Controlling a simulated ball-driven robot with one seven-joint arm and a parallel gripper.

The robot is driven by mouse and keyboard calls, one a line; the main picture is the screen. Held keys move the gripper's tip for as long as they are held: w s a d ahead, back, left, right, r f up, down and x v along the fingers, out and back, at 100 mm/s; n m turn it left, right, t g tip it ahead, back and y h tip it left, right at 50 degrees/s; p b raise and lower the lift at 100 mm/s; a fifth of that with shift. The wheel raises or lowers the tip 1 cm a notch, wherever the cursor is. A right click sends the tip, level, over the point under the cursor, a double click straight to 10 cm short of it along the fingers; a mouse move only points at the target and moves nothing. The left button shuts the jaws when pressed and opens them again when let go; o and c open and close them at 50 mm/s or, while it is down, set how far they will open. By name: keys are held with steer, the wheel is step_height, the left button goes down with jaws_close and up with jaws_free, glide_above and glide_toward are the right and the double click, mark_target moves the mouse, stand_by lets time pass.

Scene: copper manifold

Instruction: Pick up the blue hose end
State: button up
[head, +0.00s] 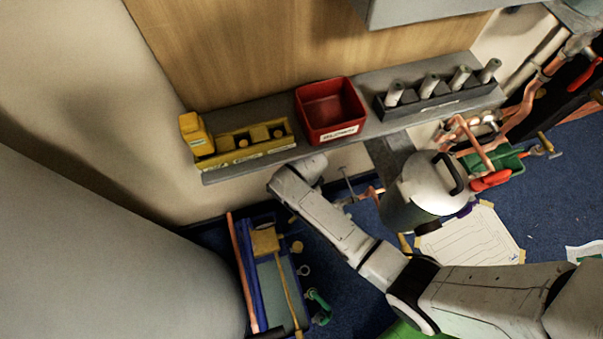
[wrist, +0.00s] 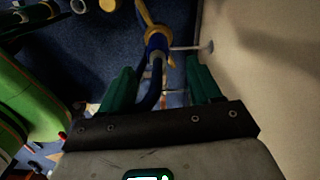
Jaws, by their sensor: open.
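In the wrist view, my gripper (wrist: 160,68) is open, with one dark green finger on each side. The blue hose end (wrist: 156,44) shows just beyond the fingertips, roughly midway between them. Its dark hose (wrist: 150,92) curves back between the fingers toward the palm. A brass-yellow fitting (wrist: 153,26) is around or beside the hose end; I cannot tell which. Clear gaps show between the hose and both fingers. In the head view, my forearm reaches toward the wall below the shelf. My fingers and the hose end cannot be made out there.
A grey shelf (head: 375,128) above my wrist holds a red bin (head: 333,108), a yellow rack (head: 245,147) and a dark rack of grey cylinders (head: 440,98). A silver lidded canister (head: 425,188) stands right of my forearm. A blue tray (head: 249,280) with copper pipe is on the floor.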

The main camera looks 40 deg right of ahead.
step_height(320, 180, down, 3)
steer(key=shift+f+b, duration=0.2)
steer(key=shift+b, duration=0.25)
steer(key=shift+s+a+f+b, duration=0.1)
steer(key=shift+f+b, duration=0.5)
steer(key=shift+f, duration=0.75)
steer(key=shift+a+f+b, duration=0.1)
steer(key=shift+f+b, duration=0.5)
steer(key=shift+f, duration=0.7)
steer(key=c, duration=1.1)
steer(key=shift+r, duration=0.15)
steer(key=shift+r+p, duration=0.4)
steer(key=shift+r, duration=0.25)
steer(key=s+r+p, duration=0.6)
steer(key=s+r, duration=0.5)
steer(key=s, duration=0.3)
steer(key=shift+a+r, duration=0.25)
